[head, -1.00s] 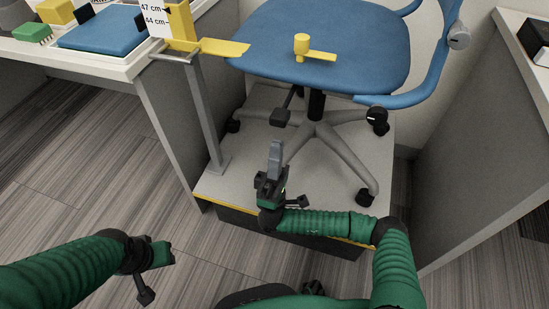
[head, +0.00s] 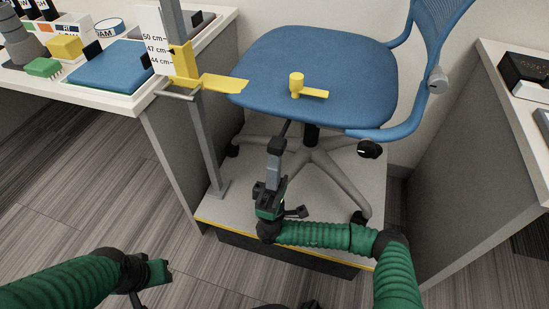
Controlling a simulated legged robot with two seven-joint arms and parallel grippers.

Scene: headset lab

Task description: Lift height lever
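The height lever (head: 277,146) is a dark rod with a black paddle that comes out from under the blue chair seat (head: 300,75), left of the central column. My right gripper (head: 273,163) points up from below, and its grey fingertip meets or overlaps the paddle in the head view. I see its fingers nearly edge-on, so I cannot tell whether they are closed around the paddle or just under it.
A yellow pointer (head: 222,85) on a grey post reaches to the seat's left edge beside a centimetre scale (head: 154,50). A yellow peg piece (head: 297,86) lies on the seat. Desks stand left and right. The chair stands on a grey platform (head: 240,210) with a yellow edge.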

